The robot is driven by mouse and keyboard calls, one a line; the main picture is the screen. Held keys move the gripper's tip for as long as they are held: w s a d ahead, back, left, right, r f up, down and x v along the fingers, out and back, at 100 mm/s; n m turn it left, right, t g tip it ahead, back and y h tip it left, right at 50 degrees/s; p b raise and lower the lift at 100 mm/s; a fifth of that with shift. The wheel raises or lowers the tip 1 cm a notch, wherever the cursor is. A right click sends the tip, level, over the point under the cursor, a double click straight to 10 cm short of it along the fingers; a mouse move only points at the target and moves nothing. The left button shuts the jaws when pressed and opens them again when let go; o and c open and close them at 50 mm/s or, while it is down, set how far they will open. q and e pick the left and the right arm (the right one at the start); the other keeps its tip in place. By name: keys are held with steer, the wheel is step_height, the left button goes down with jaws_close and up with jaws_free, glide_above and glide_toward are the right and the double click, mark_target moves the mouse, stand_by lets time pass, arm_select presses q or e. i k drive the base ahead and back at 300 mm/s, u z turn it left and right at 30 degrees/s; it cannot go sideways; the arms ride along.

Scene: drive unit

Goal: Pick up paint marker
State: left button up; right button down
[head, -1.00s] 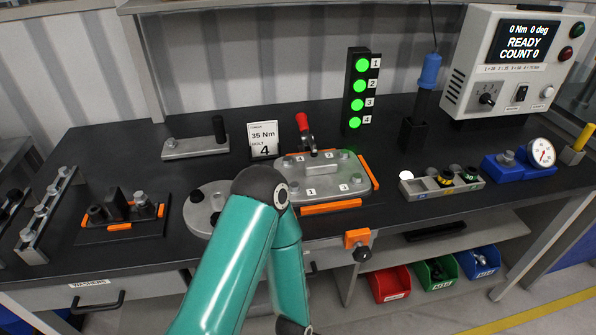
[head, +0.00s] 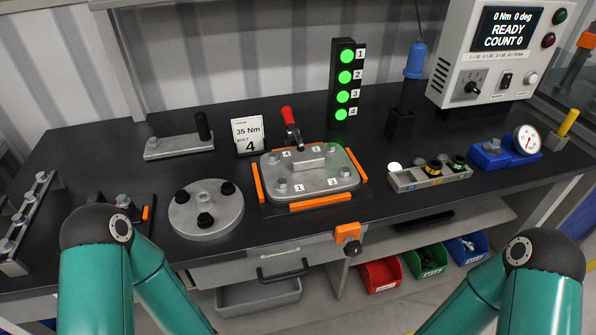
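A yellow, pen-like cylinder (head: 568,122), which looks like the paint marker, stands tilted in a small holder (head: 556,142) at the right end of the black bench in the head view. Its lower end is hidden in the holder. My two teal arms show at the lower left and lower right, in front of the bench. Both grippers are outside the picture, so neither their state nor what they hold can be seen.
A blue block with a dial gauge (head: 525,140) stands left of the marker. A grey tray of sockets (head: 430,178), a clamped cover plate (head: 311,172) and a round flange (head: 206,208) sit further left. The controller box (head: 490,60) stands behind.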

mark_target(572, 114)
steer(key=u, duration=0.7)
steer(key=i, duration=0.2)
steer(key=z, duration=3.95)
steer(key=i, duration=1.6)
steer(key=z, duration=0.05)
